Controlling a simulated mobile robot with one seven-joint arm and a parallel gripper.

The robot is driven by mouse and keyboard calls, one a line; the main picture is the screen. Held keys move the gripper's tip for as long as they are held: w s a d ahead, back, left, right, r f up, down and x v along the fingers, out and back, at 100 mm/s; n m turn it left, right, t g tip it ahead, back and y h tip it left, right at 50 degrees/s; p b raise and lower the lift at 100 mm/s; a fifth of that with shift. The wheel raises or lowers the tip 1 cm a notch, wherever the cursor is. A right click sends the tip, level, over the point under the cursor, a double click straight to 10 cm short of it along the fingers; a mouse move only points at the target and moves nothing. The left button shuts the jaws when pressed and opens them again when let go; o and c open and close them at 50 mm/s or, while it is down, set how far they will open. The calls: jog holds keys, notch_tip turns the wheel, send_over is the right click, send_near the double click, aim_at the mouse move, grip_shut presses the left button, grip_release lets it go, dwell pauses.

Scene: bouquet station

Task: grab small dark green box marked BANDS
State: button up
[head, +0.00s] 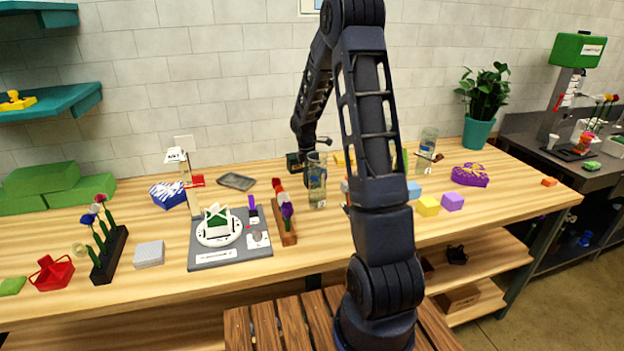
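A small dark green box (293,163) stands at the back of the wooden table, near the wall. Its marking is too small to read, so I cannot confirm that it says BANDS. A glass vase (317,185) stands just in front of it to the right. My gripper (312,148) hangs at the end of my arm, above and slightly right of the box. It is small and dark here, and its fingers cannot be made out clearly. I cannot tell whether it touches the box.
A grey board (230,256) with a white round stand is at front left. A wooden block (285,232) with flowers stands beside it. A dark tray (236,181) lies left of the box. Colored cubes (428,206) and another glass vase (427,145) are to the right. My arm hides the table's middle.

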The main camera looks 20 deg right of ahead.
jog(key=shift+d+f, duration=0.15)
jog(key=shift+f, duration=0.6)
jog(key=shift+d+f, duration=0.1)
jog(key=shift+f, duration=0.65)
jog(key=c, duration=1.1)
jog(key=shift+c, duration=0.2)
jog(key=shift+r, duration=0.15)
